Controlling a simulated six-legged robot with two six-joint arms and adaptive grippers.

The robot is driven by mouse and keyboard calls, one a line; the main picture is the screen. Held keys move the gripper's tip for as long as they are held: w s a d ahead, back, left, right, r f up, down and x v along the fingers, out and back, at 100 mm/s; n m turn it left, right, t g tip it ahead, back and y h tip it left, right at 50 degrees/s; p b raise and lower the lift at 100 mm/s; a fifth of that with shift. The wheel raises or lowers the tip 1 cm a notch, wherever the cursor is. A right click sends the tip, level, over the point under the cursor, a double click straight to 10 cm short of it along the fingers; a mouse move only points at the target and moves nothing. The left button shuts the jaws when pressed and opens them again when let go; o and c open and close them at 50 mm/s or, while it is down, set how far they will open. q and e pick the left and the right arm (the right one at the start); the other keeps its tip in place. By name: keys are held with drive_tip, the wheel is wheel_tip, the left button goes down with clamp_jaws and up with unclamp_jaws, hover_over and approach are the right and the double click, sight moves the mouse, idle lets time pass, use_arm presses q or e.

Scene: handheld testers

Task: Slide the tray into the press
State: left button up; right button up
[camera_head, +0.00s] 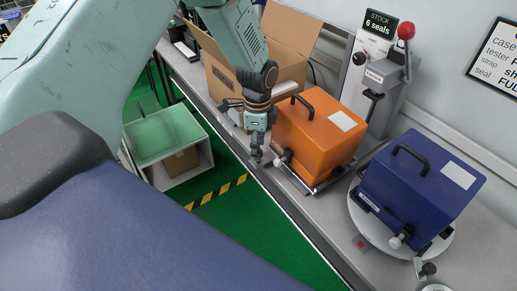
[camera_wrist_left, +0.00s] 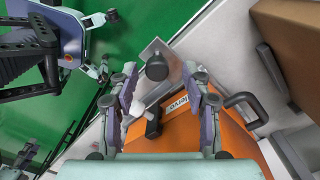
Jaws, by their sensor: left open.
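My left gripper (camera_head: 257,156) is at the bench's front edge, beside the lower left of the orange case (camera_head: 313,137). In the left wrist view its fingers (camera_wrist_left: 160,73) are open and apart. A dark round knob on a thin metal plate (camera_wrist_left: 163,48) shows between the fingertips; I cannot tell whether they touch it. A flat metal tray (camera_head: 314,188) shows under the orange case, partly hidden. A white ball knob (camera_wrist_left: 136,109) on the case is close to the left finger. The grey press (camera_head: 362,86) with a red-ball lever stands behind the case.
A blue case (camera_head: 415,190) stands on a round white plate (camera_head: 378,233) to the right. An open cardboard box (camera_head: 287,42) is behind the gripper. A green-topped bin (camera_head: 163,134) stands on the green floor below. The bench edge runs diagonally past the gripper.

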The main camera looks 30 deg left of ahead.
use_arm(q)
drive_tip(key=shift+f, duration=0.45)
drive_tip(key=shift+s+d, duration=0.15)
drive_tip(key=shift+s, duration=0.2)
drive_tip(key=shift+w+f, duration=0.2)
drive_tip(key=shift+w, duration=0.1)
drive_tip(key=shift+c, duration=1.2)
drive_tip(key=shift+s+r, duration=0.15)
drive_tip(key=shift+s, duration=0.05)
drive_tip(key=c, duration=0.5)
clamp_jaws()
